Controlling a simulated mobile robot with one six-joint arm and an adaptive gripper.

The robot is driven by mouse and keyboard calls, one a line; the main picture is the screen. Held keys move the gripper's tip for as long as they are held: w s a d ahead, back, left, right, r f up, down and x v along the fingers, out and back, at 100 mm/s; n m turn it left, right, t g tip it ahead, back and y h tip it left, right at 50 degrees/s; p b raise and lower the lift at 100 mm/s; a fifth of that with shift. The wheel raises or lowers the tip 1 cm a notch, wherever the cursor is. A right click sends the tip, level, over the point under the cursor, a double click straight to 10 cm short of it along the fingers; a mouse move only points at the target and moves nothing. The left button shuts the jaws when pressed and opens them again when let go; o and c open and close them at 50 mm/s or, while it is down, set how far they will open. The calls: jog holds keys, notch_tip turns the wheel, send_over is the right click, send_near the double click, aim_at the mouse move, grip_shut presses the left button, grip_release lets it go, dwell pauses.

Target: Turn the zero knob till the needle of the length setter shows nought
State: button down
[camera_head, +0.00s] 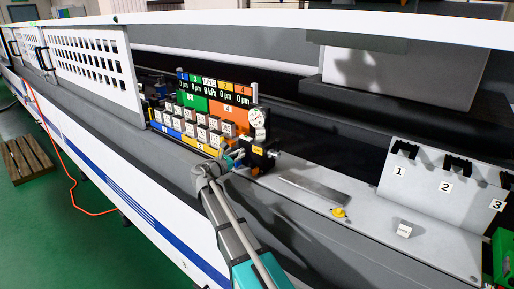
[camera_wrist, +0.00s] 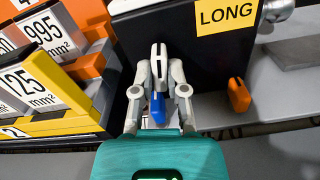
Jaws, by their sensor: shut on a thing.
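The length setter (camera_head: 258,160) is a dark block with a yellow LONG label, at the right end of the number-block rack in the head view. Its round white dial (camera_head: 257,118) stands on top; the needle is too small to read. In the wrist view the setter's dark face (camera_wrist: 185,22) fills the upper middle. My gripper (camera_wrist: 158,62) is shut at that face, with its fingertips close together. A blue piece (camera_wrist: 157,108) shows between and below the fingers, perhaps part of the zero knob. The fingers hide most of what they grip.
An orange lever (camera_wrist: 238,95) sits right of my gripper. Number blocks in yellow and orange holders (camera_wrist: 55,122) stand close on its left.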

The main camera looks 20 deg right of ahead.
jog(key=shift+m, duration=1.2)
jog(key=shift+m, duration=1.1)
jog(key=c, duration=0.5)
grip_release()
jog(key=shift+s, duration=0.1)
jog(key=shift+v, duration=3.45)
jog(key=shift+r, duration=0.1)
notch_tip(320, 180, up, 9)
jog(key=p, duration=0.9)
